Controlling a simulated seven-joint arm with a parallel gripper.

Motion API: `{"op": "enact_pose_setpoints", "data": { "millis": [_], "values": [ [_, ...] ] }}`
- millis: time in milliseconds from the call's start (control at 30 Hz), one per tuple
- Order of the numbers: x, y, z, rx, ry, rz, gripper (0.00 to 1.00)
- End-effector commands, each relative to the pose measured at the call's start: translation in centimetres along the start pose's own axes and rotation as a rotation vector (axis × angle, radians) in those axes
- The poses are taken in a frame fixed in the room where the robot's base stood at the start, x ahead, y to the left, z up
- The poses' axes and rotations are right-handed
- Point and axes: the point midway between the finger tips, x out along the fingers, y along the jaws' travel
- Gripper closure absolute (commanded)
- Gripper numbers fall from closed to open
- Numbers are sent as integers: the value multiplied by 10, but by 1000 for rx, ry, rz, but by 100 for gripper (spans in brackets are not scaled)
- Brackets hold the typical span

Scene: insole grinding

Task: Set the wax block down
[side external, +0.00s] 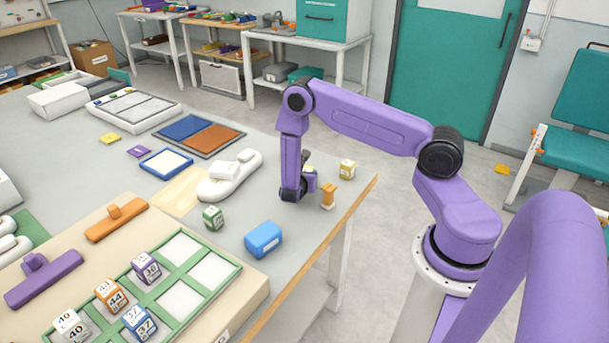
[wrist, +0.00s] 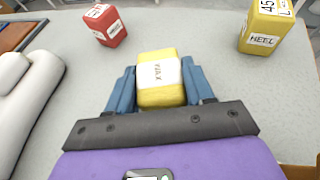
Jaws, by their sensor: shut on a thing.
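The wax block (wrist: 162,80) is yellow with a white band that reads WAX. In the wrist view it sits between the two blue fingers of my gripper (wrist: 161,88), which are shut on its sides. In the side view my gripper (side external: 308,182) points down low over the right part of the grey table (side external: 240,128), near its edge. The wax block is mostly hidden there by my gripper, and I cannot tell whether its underside touches the table.
A yellow HEEL block (wrist: 266,26) stands to the right and a red block (wrist: 105,25) to the far left. A white foot form (wrist: 28,85) lies at left.

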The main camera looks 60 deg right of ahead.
Motion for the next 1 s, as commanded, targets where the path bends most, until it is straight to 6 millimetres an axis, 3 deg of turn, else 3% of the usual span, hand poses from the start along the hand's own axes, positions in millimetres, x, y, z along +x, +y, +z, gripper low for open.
{"op": "enact_pose_setpoints", "data": {
  "millis": [67, 100, 167, 567, 1000],
  "values": [
    [1, 0, -2, 0, -1, 0, 81],
    [1, 0, -2, 0, 0, 0, 38],
    [1, 0, -2, 0, 0, 0, 22],
    [-3, 1, 1, -1, 0, 2, 22],
    [-84, 2, 1, -2, 0, 6, 22]
  ]
}}
